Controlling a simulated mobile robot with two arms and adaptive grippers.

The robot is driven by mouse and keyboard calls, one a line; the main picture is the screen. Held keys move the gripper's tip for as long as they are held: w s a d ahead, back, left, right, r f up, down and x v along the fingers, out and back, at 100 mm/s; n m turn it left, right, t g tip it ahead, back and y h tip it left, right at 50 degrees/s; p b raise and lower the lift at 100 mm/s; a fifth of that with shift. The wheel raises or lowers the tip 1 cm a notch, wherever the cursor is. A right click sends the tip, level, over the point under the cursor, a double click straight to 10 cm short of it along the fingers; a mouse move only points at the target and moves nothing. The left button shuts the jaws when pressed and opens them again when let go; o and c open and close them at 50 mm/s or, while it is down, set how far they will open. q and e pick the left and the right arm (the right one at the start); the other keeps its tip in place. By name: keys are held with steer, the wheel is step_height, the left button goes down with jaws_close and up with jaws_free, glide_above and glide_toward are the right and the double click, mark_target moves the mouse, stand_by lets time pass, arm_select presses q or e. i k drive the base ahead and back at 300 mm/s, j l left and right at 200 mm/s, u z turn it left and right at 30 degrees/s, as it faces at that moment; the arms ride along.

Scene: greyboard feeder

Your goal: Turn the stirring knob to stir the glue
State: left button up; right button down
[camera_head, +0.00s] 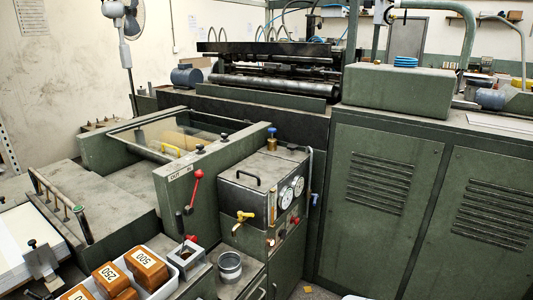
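Neither of my grippers is in view. I cannot tell for certain which control is the stirring knob. Small black knobs (200,149) sit along the edge of a glass-covered trough (190,130), which shows something yellowish inside. Any glue cannot be made out clearly.
A white tray (160,290) with orange-brown weights (147,264) stands at the front left. A metal cup (229,266) sits below the tap. Green cabinets (375,195) fill the right, a roller machine (270,85) the back. A fan (126,20) stands at the back left.

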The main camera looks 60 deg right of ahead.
mark_target(292, 147)
steer(key=z, duration=2)
